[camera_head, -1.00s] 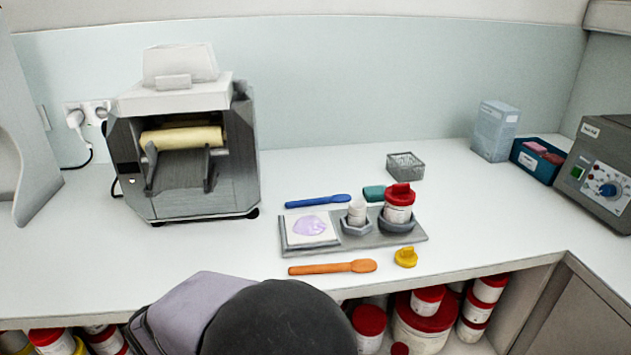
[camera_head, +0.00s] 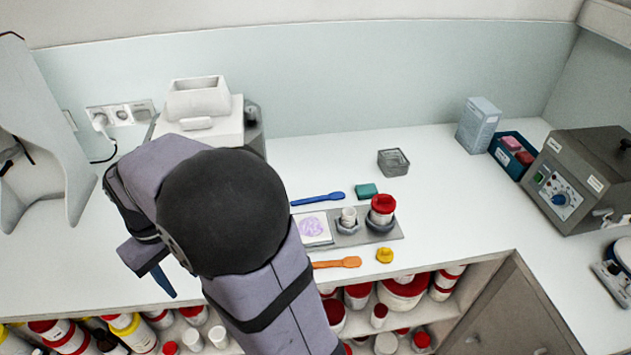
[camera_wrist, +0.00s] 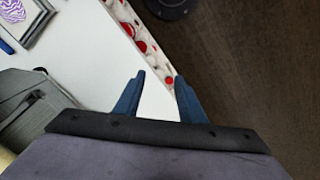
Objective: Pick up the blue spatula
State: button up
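The blue spatula (camera_head: 318,199) lies flat on the white counter, behind the grey tray, in the head view. A small blue piece at the left edge of the wrist view (camera_wrist: 6,47) looks like part of it. My gripper (camera_wrist: 160,78) shows two blue fingers spread apart, with nothing between them. In the head view my gripper (camera_head: 163,281) is near the counter's front edge, well left of the spatula and apart from it. There one blue finger shows clearly.
The grey tray (camera_head: 392,233) holds a purple-smeared pad, a white jar and a red-lidded jar. An orange spatula (camera_head: 337,262) and yellow cap (camera_head: 385,255) lie in front. A teal block (camera_head: 366,190) is right of the blue spatula. My arm partly hides the mill (camera_head: 205,120).

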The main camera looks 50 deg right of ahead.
jog(key=w+d+r+m+p, duration=0.2)
jog(key=w+d+r+m, duration=0.15)
jog(key=d+r, duration=0.2)
jog(key=s+d+r+m+g+y, duration=0.1)
jog(key=s+d+r+m, duration=0.1)
jog(key=d+m, duration=0.8)
jog(key=s+d+r+m, duration=0.1)
jog(key=d+r+m, duration=0.1)
jog(key=d+m, duration=0.8)
jog(key=m+t+b, duration=0.1)
jog(key=m+b, duration=0.2)
send_over(318, 199)
jog(key=w+a, duration=0.3)
jog(key=shift+h, duration=0.4)
jog(key=f, duration=1.3)
jog(key=shift+s+d, duration=0.15)
jog(key=shift+d, duration=0.05)
jog(key=shift+d+f, duration=0.2)
jog(key=shift+d, duration=0.1)
jog(key=shift+a+f+p, duration=0.1)
jog(key=shift+f+p, duration=0.45)
jog(key=shift+f, duration=0.1)
jog(key=shift+f+p, duration=1.65)
jog(key=shift+f, duration=1.4)
